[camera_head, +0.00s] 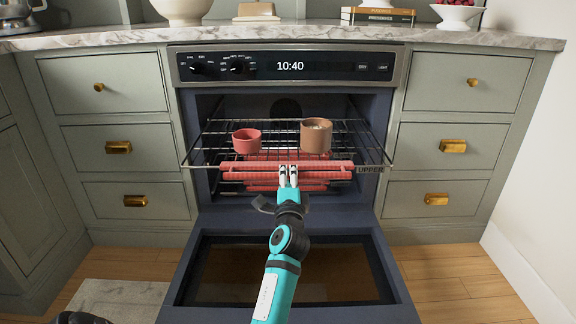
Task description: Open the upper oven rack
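The oven (290,68) has its door (372,262) folded down. The upper rack (225,140), a wire shelf with an "UPPER" tag (369,169), reaches forward out of the cavity. A red cup (247,142) and a brown cup (316,138) stand on it. Its front edge carries a red bar (328,165). My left gripper (288,174) is at the middle of this bar, its fingertips close together and overlapping it in the picture. Whether they grip the bar is unclear. My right gripper is not in view.
More red bars (265,187) show just below the upper rack, partly behind my gripper. Drawers with brass handles flank the oven. A marble counter (90,38) above holds bowls and books. A white wall (540,160) stands at the right.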

